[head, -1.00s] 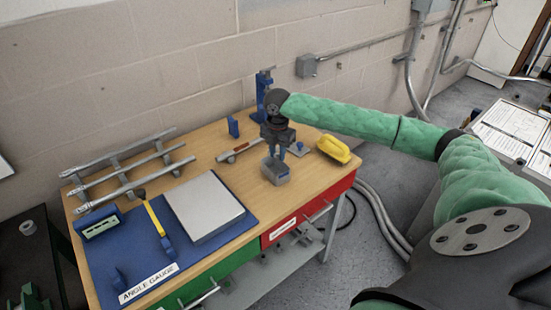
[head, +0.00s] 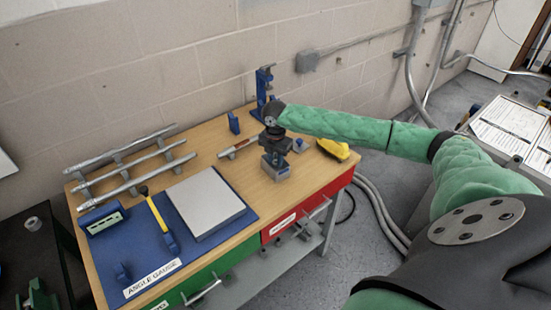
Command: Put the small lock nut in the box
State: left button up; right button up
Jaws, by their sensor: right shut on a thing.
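The small grey box (head: 276,174) stands on the wooden bench top, near its front right part. My right gripper (head: 277,158) points down right at the box's opening, with its fingertips low over or inside it; I cannot tell which. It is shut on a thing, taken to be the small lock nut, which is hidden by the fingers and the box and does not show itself. My left gripper is not in view.
The bench (head: 232,258) holds a yellow tool (head: 334,149) right of the box, a blue upright stand (head: 263,85) behind and a wood-handled tool (head: 236,149) to the left. A grey plate (head: 205,202) lies on a blue mat (head: 150,262). Metal rods (head: 135,165) rest at the left.

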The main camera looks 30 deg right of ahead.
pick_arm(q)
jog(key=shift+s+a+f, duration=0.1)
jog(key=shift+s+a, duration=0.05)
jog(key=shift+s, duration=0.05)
pick_arm(e)
jog(key=shift+f, duration=0.5)
jog(key=o, duration=0.7)
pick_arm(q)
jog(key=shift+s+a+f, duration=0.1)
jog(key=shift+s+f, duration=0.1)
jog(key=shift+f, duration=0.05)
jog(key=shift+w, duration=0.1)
pick_arm(e)
jog(key=shift+r, duration=0.1)
